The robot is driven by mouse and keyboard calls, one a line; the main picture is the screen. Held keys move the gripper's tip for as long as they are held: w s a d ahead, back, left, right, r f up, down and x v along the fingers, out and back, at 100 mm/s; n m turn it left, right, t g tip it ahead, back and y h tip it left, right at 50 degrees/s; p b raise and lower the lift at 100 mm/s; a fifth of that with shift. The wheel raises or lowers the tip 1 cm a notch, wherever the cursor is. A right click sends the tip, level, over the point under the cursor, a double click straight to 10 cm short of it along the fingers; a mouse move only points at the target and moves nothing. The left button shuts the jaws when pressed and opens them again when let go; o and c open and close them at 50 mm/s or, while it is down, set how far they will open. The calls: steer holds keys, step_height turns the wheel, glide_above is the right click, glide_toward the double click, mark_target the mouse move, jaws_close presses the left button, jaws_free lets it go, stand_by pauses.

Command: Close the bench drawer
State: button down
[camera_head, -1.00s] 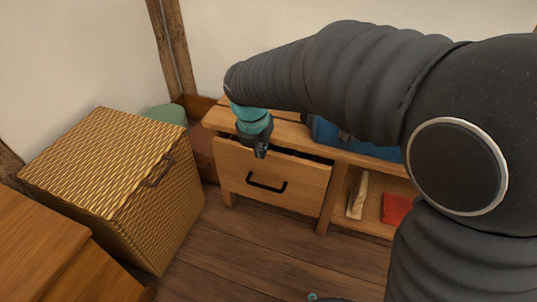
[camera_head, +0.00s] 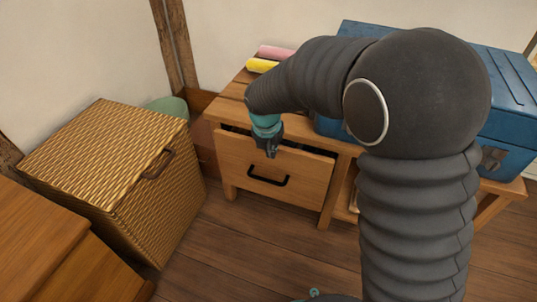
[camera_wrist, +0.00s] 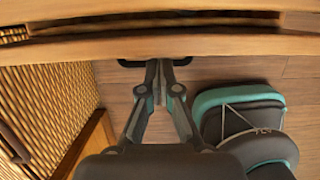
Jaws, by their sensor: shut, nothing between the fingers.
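The bench drawer (camera_head: 308,179) is partly open, with a dark gap behind the top edge of its wooden front. A black handle (camera_head: 268,176) is on that front. My gripper (camera_head: 271,155) is shut and empty, pointing down at the front's upper part, above the handle. In the wrist view, my closed fingertips (camera_wrist: 165,64) are on the outer side of the drawer front (camera_wrist: 215,46), near the handle (camera_wrist: 128,63). I cannot tell whether they touch it. The bench (camera_head: 233,90) is light wood.
A wicker hamper (camera_head: 105,160) stands left of the bench. A blue chest (camera_head: 500,115) and pink (camera_head: 275,52) and yellow (camera_head: 262,66) rolls rest on the bench top. Wooden furniture (camera_head: 45,235) is at lower left. Floor (camera_head: 235,245) before the drawer is clear.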

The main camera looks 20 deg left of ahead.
steer(key=shift+w, duration=0.1)
steer(key=shift+w+d+p, duration=0.1)
steer(key=shift+w+p, duration=0.9)
steer(key=shift+w, duration=0.25)
steer(key=shift+s, duration=0.15)
